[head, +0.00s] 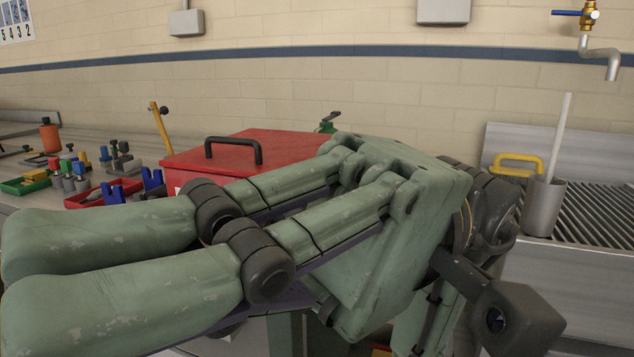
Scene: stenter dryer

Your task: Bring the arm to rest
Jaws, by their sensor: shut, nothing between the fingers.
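My gripper (18,282) fills the lower left and middle of the head view, very close to the camera. Its two worn green fingers with dark grey joints point left, and they are shut with nothing held. The green palm is in the middle, and my dark wrist is to its right. My arm hides much of the bench front behind it.
A red box (236,152) with a black handle stands on the bench behind my gripper. Small tools and coloured bins (30,182) lie at left. At right are a grey cup (543,208) with a white rod, a yellow handle (517,160), a slatted rack (598,212) and a wall tap (603,55).

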